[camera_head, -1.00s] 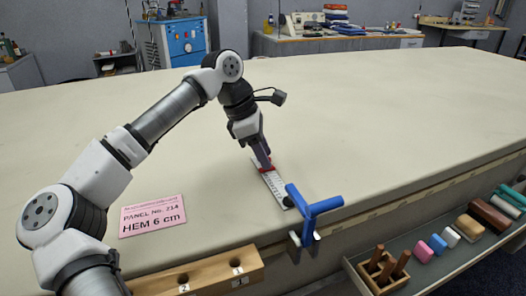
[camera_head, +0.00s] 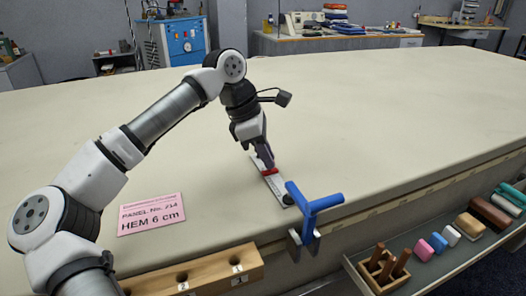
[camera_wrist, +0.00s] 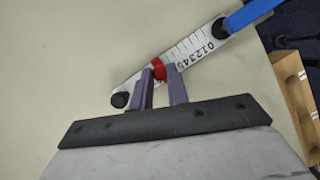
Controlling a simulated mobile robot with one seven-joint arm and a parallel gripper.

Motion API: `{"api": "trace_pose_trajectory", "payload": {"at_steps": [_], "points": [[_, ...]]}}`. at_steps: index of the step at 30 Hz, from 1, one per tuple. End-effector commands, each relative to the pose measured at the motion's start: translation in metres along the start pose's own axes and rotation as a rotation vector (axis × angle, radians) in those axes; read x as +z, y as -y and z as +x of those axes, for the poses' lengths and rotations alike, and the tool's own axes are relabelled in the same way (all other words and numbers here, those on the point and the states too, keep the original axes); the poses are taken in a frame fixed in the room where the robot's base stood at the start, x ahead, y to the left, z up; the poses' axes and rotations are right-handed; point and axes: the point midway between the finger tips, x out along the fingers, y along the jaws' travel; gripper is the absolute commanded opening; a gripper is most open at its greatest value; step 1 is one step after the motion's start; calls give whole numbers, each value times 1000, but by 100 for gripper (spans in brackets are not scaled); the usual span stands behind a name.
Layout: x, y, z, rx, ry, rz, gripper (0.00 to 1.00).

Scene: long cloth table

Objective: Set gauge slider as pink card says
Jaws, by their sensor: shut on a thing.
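The pink card (camera_head: 151,214) lies flat on the table at the left and reads "PANEL No. 214" and "HEM 6 cm". The white gauge (camera_head: 276,187) lies on the cloth, its near end at the blue clamp (camera_head: 314,212). In the wrist view, the gauge (camera_wrist: 190,52) shows digits 0 to 5, with 0 nearest the clamp. The red slider (camera_wrist: 159,70) sits just beyond the 5, away from the clamp; the mark under it is hidden. My gripper (camera_wrist: 163,80) is shut on the slider with its purple fingers; it also shows in the head view (camera_head: 266,162).
The blue clamp grips the table's front edge. A wooden block with numbered holes (camera_head: 205,271) is at the front edge. A lower shelf at the right holds a peg box (camera_head: 383,270) and several coloured blocks. The cloth beyond the gauge is clear.

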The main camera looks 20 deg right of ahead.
Motion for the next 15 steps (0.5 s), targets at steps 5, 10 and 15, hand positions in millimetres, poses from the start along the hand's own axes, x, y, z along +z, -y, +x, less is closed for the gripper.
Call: {"api": "trace_pose_trajectory", "payload": {"at_steps": [5,10,15], "points": [[3,9,1,1,0,-1,0],[3,8,1,1,0,-1,18],[3,8,1,1,0,-1,39]]}}
